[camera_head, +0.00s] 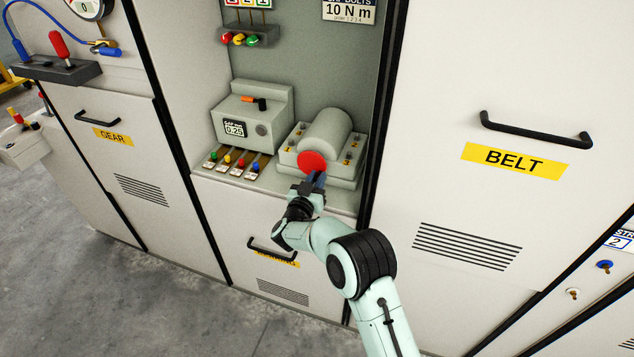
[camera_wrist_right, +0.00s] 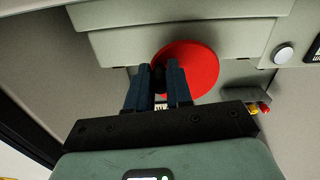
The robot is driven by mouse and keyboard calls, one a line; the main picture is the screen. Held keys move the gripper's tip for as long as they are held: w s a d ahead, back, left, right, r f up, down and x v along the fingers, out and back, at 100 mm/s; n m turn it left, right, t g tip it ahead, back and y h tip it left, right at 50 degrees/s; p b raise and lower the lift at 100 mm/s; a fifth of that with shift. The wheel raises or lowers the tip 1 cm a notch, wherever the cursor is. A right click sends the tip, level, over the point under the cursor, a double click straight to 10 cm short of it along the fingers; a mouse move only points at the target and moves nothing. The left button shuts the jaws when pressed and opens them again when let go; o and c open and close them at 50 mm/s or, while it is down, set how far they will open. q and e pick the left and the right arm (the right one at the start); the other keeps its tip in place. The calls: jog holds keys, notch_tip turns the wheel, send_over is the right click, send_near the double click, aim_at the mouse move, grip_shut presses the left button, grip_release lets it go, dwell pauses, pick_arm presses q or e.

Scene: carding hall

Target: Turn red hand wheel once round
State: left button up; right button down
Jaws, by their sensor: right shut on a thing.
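The red hand wheel (camera_head: 311,161) is a round red disc on the front of a grey-beige machine with a rounded drum, inside the open bay of a cabinet. My right gripper (camera_head: 316,181) reaches up to it from below and is shut at the wheel's lower right part. In the right wrist view the red wheel (camera_wrist_right: 205,66) lies behind the two dark blue fingers of the right gripper (camera_wrist_right: 158,76). A dark piece shows between the fingertips, probably the wheel's handle; the fingers hide most of it. My left gripper is in neither view.
A grey box with a small display (camera_head: 236,128) stands left of the wheel's machine, with several coloured levers (camera_head: 233,163) below it. The BELT door (camera_head: 515,210) is to the right. A drawer handle (camera_head: 272,249) is under the bay, beside my arm.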

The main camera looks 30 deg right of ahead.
jog(key=m+b, duration=0.1)
jog(key=b, duration=0.1)
jog(key=f+m+b, duration=0.1)
jog(key=m, duration=0.1)
jog(key=w+m+b, duration=0.1)
jog(key=m+b, duration=0.1)
jog(key=shift+a+f+b, duration=0.25)
jog(key=shift+a+b, duration=0.1)
jog(key=shift+a, duration=0.05)
jog(key=m, duration=0.1)
jog(key=m+b, duration=0.2)
jog(key=shift+w+a+f, duration=0.2)
jog(key=shift+w+a, duration=0.05)
jog(key=m+b, duration=0.3)
jog(key=shift+w+a, duration=0.3)
jog(key=shift+w, duration=0.05)
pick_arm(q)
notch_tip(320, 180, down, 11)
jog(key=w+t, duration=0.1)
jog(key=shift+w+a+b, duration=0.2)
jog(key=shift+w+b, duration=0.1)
pick_arm(e)
jog(key=shift+w+a+r+m, duration=0.1)
jog(key=shift+a+m, duration=0.05)
jog(key=shift+m, duration=0.35)
jog(key=c, duration=1)
grip_release()
